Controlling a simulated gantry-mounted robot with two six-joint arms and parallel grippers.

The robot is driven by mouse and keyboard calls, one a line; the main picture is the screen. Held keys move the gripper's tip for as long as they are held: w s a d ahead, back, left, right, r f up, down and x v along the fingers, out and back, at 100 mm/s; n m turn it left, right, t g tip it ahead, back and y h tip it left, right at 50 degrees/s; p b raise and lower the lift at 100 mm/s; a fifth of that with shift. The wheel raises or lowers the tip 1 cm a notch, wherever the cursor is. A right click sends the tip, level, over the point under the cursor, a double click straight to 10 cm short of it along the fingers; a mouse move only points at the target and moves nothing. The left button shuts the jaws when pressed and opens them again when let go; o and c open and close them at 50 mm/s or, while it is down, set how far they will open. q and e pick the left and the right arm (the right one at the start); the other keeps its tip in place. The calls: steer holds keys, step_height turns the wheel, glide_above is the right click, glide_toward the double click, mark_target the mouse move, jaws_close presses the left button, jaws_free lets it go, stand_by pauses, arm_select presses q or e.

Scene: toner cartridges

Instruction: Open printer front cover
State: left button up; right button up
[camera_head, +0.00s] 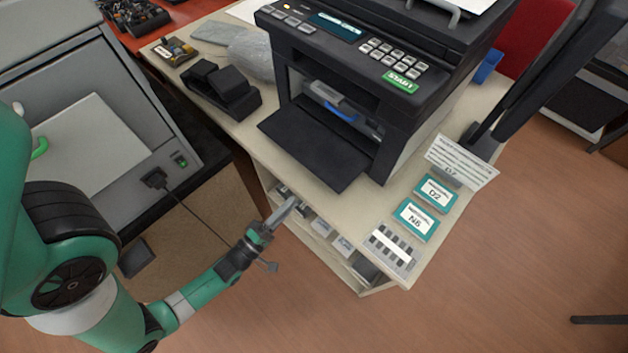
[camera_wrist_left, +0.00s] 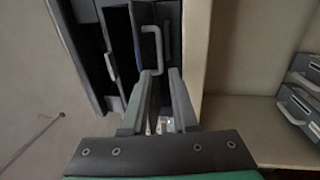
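The black printer (camera_head: 375,75) stands on the pale table. Its front cover (camera_head: 315,143) is folded down and juts out from the printer's front. A blue handle (camera_head: 341,112) shows inside the opening. My left gripper (camera_head: 292,204) is below and in front of the cover, by the shelf under the table top, apart from the cover. In the left wrist view its two fingers (camera_wrist_left: 161,74) are parted, with the end of a light grey handle (camera_wrist_left: 152,47) near or between the tips. I cannot tell whether they touch it. My right gripper is not in view.
Cartridge boxes (camera_head: 342,245) sit on the shelf under the table. A black holder (camera_head: 222,89) stands left of the printer. A grey machine (camera_head: 105,110) is at left.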

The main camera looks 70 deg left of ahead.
arm_select(q)
steer(key=b+x, duration=0.1)
steer(key=x, duration=0.9)
steer(key=shift+w+a, duration=0.1)
steer(key=shift+w, duration=0.3)
jaws_close()
steer(key=shift+r, duration=0.1)
stand_by(0.6)
